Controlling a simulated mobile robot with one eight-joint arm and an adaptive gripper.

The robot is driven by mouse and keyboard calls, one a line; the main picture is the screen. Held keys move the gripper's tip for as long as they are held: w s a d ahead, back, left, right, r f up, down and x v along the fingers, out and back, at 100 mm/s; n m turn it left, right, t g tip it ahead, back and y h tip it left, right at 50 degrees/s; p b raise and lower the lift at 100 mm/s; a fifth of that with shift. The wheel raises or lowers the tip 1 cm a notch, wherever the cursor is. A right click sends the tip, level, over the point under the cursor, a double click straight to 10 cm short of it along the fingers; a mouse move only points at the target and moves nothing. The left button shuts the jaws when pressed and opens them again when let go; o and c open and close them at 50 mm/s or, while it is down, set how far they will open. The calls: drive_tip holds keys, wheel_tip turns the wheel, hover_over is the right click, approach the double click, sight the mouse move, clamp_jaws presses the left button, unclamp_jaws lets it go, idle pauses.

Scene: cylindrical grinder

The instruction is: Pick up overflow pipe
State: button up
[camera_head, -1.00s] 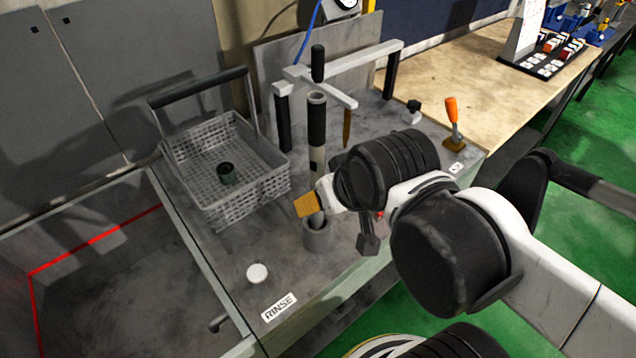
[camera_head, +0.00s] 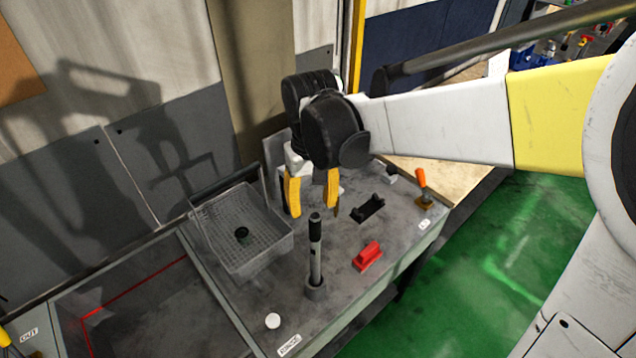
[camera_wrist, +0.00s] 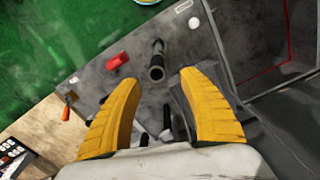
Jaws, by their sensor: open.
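The overflow pipe (camera_head: 316,262) stands upright in a round grey socket (camera_head: 317,293) on the grey worktop. It is a slim grey tube with a black upper end. It also shows in the wrist view (camera_wrist: 157,62), with its black open end facing the camera. My gripper (camera_head: 312,208) has yellow fingers pointing down, spread apart and empty. In the head view it appears just above and behind the pipe's top. In the wrist view my gripper (camera_wrist: 156,80) shows the pipe's end between and slightly beyond the fingertips. I see no contact.
A grey mesh basket (camera_head: 262,258) with a dark round part (camera_head: 241,234) stands left of the pipe. A red block (camera_head: 368,257), a black bracket (camera_head: 369,208) and an orange-handled lever (camera_head: 422,186) are to the right. A white disc (camera_head: 272,321) lies in front. An open basin is at left.

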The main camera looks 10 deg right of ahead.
sight(312, 215)
wheel_tip(312, 215, down, 5)
drive_tip(key=shift+w+f, duration=0.1)
drive_tip(key=shift+w, duration=0.05)
drive_tip(key=f, duration=0.5)
drive_tip(key=shift+d+f, duration=0.25)
drive_tip(key=shift+f, duration=0.1)
drive_tip(key=shift+c, duration=0.6)
clamp_jaws()
